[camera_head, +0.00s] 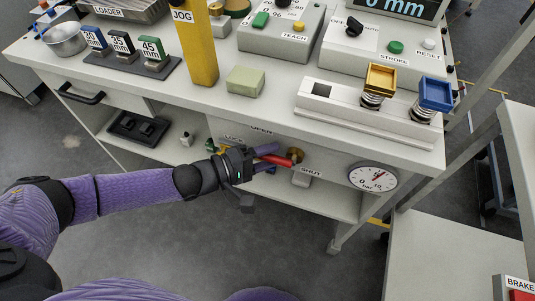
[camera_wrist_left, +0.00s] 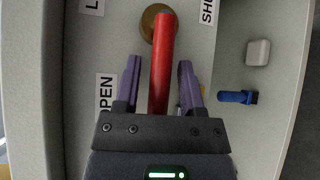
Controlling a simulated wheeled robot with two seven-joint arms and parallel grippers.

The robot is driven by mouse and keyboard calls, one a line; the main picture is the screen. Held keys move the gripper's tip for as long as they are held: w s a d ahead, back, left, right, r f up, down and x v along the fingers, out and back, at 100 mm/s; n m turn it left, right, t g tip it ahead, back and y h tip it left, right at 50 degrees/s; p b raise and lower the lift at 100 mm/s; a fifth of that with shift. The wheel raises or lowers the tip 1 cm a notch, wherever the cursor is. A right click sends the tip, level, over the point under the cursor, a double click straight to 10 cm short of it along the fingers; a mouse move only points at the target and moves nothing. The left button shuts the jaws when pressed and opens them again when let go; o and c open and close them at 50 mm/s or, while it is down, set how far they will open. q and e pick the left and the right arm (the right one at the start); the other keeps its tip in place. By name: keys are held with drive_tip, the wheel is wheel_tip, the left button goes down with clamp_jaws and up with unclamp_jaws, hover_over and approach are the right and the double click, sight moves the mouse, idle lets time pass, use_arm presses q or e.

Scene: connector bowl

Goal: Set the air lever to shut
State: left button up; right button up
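The air lever has a red handle (camera_head: 278,161) on a brass pivot (camera_head: 296,155), set on the front panel below the tabletop. In the head view the handle points left from the pivot, below the OPEN label (camera_head: 261,129); the SHUT label (camera_head: 311,172) is to its lower right. My left gripper (camera_head: 268,157) reaches the handle from the left. In the left wrist view the red handle (camera_wrist_left: 161,60) lies between the two purple fingers (camera_wrist_left: 158,85), with a visible gap on each side. The fingers are open around it. My right gripper is not in view.
A pressure gauge (camera_head: 373,178) is on the panel's right. A pale block (camera_head: 301,179) and a blue piece (camera_wrist_left: 235,97) are beside the lever area. The tabletop above carries a yellow JOG post (camera_head: 198,45), a green block (camera_head: 245,81) and a rail with yellow and blue cups.

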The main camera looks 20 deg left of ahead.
use_arm(q)
clamp_jaws()
idle(1.2)
